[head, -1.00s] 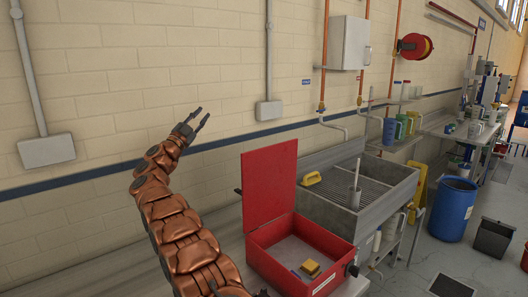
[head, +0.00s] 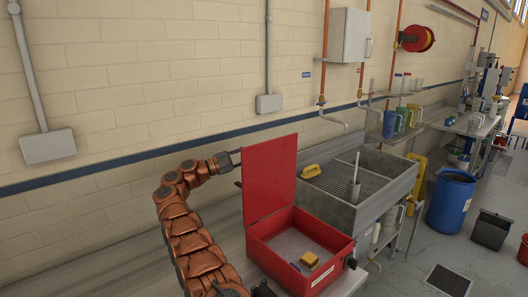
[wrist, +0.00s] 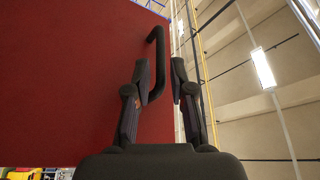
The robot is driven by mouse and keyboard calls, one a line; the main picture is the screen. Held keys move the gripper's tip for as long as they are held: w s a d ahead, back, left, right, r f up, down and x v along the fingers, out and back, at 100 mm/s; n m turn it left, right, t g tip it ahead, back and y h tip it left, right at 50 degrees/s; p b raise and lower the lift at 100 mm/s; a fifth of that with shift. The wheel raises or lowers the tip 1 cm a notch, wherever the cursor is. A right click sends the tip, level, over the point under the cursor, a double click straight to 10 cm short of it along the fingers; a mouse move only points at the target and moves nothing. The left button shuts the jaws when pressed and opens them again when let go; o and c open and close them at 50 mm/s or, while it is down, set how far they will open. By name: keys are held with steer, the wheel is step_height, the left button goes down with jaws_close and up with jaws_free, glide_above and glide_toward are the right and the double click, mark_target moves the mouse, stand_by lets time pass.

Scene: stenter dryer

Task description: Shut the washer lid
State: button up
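The washer is a red box (head: 312,228) on the bench, with its red lid (head: 268,178) standing upright and open. A yellow block (head: 309,260) lies inside the box. My gripper (head: 236,152) is at the left edge of the lid, near its top, and the lid partly hides it. In the wrist view my gripper (wrist: 160,72) is open, its two fingers apart. The red lid (wrist: 75,80) fills the left of that view. A black curved handle (wrist: 158,60) on it shows between the fingertips; I cannot tell whether they touch it.
A steel sink (head: 370,185) with a yellow brush (head: 312,171) stands right of the washer. A brick wall (head: 150,80) runs behind the bench. A blue barrel (head: 451,205) and a dark bin (head: 490,229) stand on the floor at right.

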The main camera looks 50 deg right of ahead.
mark_target(264, 149)
steer(key=p+x, duration=0.1)
steer(key=x, duration=0.3)
steer(key=shift+r, duration=0.1)
steer(key=shift+x, duration=0.75)
jaws_close()
